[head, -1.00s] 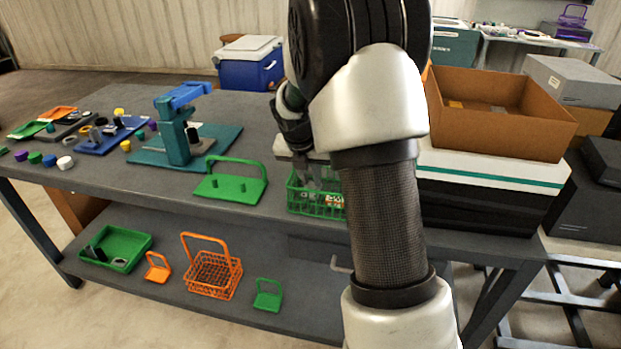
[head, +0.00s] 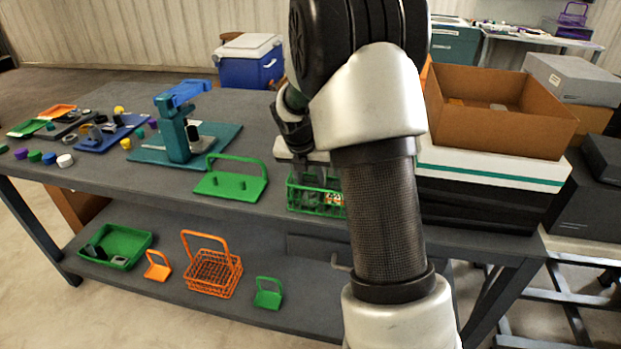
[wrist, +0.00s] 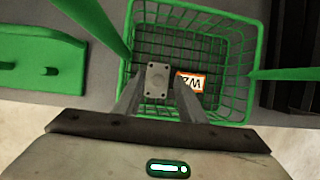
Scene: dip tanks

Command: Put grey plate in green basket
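The green basket (head: 316,207) stands at the front of the table, partly hidden by my arm in the head view. The wrist view looks down into the basket (wrist: 248,98). The small grey plate (wrist: 157,80), with holes at its corners, shows inside the basket's outline, beside an orange and white label (wrist: 190,88). My gripper (wrist: 158,84) is over the basket with its fingers apart on either side of the plate. Narrow gaps show between the fingers and the plate, so it looks open. In the head view my gripper (head: 312,180) reaches down at the basket; the plate cannot be made out there.
A green holder with pegs (head: 231,186) stands just left of the basket. A blue and teal press (head: 178,135) is farther left. A cardboard box (head: 495,125) on stacked cases stands close on the right. Baskets and trays fill the lower shelf.

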